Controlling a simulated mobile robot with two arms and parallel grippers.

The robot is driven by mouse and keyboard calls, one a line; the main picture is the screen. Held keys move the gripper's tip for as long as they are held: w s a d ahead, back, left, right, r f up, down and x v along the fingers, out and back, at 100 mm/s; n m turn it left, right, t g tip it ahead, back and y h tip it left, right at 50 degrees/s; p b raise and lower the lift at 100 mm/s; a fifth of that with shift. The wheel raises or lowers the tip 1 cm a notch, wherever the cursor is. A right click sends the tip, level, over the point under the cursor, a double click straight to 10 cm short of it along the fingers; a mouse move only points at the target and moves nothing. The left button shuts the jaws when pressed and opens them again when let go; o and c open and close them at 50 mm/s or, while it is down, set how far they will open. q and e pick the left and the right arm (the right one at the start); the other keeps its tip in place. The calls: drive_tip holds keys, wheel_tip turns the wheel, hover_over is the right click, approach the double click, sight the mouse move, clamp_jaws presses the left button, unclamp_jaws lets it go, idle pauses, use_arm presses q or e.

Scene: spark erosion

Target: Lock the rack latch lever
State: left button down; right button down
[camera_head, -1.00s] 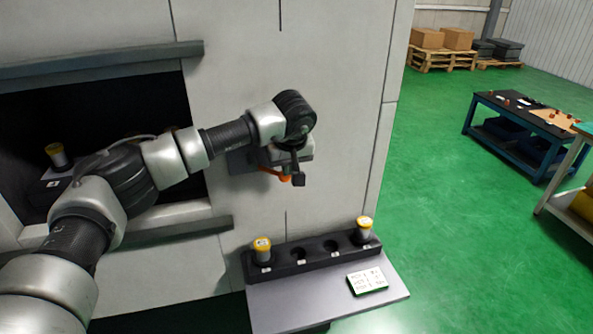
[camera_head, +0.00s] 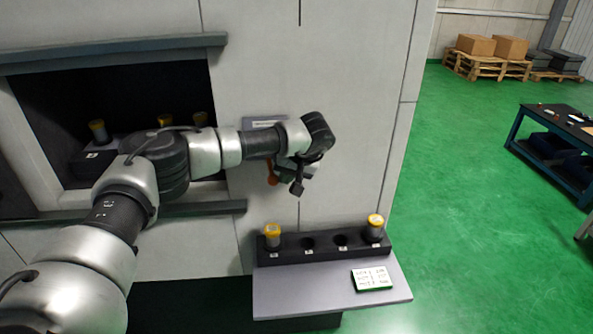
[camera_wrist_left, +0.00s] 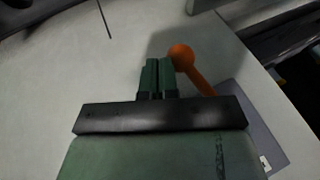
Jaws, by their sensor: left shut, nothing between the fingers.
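The orange latch lever (camera_head: 272,173) is on the pale machine front, partly hidden by my left wrist in the head view. In the left wrist view the lever (camera_wrist_left: 183,57) shows a round orange knob and a shaft running down to the right, behind the gripper body. My left gripper (camera_head: 297,188) is just right of the lever in the head view. In the left wrist view its dark green fingertips (camera_wrist_left: 158,64) are together and empty, close to the left of the knob. I cannot tell whether they touch it. My right gripper is not in view.
A black rack (camera_head: 324,245) with two yellow-capped cylinders stands on a grey shelf (camera_head: 278,301) below. A label card (camera_head: 372,279) lies on the shelf. An open chamber (camera_head: 60,105) at left holds more yellow-capped pieces. Green floor (camera_head: 470,240) is free at right.

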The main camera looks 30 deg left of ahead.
use_arm(q)
drive_tip(key=shift+s+a+f+g+y, duration=0.1)
drive_tip(key=shift+a+f+g+y, duration=0.25)
drive_tip(key=shift+y, duration=0.35)
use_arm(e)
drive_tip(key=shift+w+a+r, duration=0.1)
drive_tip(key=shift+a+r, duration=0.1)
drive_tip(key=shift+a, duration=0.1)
use_arm(q)
drive_tip(key=shift+a+r, duration=0.1)
